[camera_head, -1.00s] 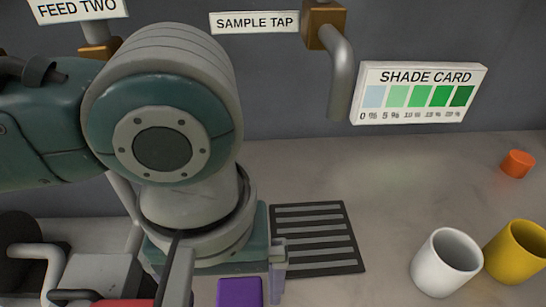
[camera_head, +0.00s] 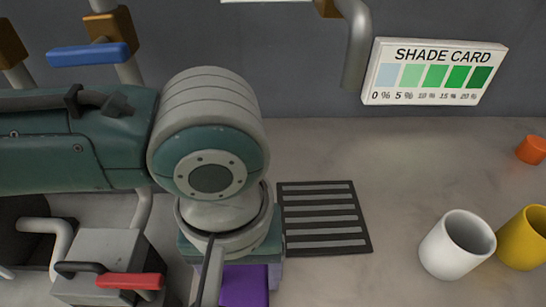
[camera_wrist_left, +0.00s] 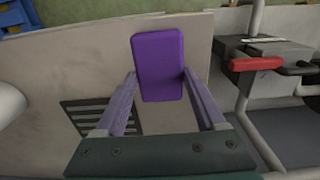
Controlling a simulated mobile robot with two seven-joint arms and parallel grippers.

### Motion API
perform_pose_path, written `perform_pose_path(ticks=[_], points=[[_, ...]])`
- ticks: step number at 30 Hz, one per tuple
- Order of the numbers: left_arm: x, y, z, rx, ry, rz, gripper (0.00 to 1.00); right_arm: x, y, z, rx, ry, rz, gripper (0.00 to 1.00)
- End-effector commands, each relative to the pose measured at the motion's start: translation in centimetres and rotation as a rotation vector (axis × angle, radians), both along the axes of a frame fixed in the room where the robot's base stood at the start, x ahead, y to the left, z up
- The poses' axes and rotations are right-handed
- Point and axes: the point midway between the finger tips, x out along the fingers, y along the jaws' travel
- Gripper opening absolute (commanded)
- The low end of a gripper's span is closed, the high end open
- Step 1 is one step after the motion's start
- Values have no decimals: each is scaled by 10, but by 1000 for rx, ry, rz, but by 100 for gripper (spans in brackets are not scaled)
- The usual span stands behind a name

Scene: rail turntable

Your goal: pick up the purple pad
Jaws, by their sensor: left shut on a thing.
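The purple pad (camera_head: 244,287) shows at the bottom of the head view, partly hidden above by my left wrist. In the left wrist view the pad (camera_wrist_left: 158,62) stands between the two pale purple fingertips of my left gripper (camera_wrist_left: 159,80), one on each side. My left gripper (camera_head: 247,275) is shut on it. In the head view one finger shows along the pad's right side; the other is hidden. I cannot tell whether the pad is clear of the surface below. My right gripper is not in view.
A black slotted grate (camera_head: 322,217) lies just right of the gripper. A white cup (camera_head: 450,248) and a yellow cup (camera_head: 524,240) stand further right. A grey box with a red lever (camera_head: 130,281) is at lower left. The counter between grate and cups is clear.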

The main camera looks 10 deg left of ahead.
Motion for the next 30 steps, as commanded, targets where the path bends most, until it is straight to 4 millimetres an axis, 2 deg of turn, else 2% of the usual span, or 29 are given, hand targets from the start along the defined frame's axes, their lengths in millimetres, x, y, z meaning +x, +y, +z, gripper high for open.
perform_pose_path(ticks=[2,10,17,22,26,30], points=[[0,0,0,0,0,0,48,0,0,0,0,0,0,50],[0,0,0,1,0,0,18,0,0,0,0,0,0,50],[0,0,1,0,0,0,18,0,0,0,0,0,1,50],[0,0,10,-1,-1,1,18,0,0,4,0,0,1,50],[1,0,32,-2,-3,0,18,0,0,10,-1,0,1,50],[1,-1,73,-4,-4,-1,18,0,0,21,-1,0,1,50]])
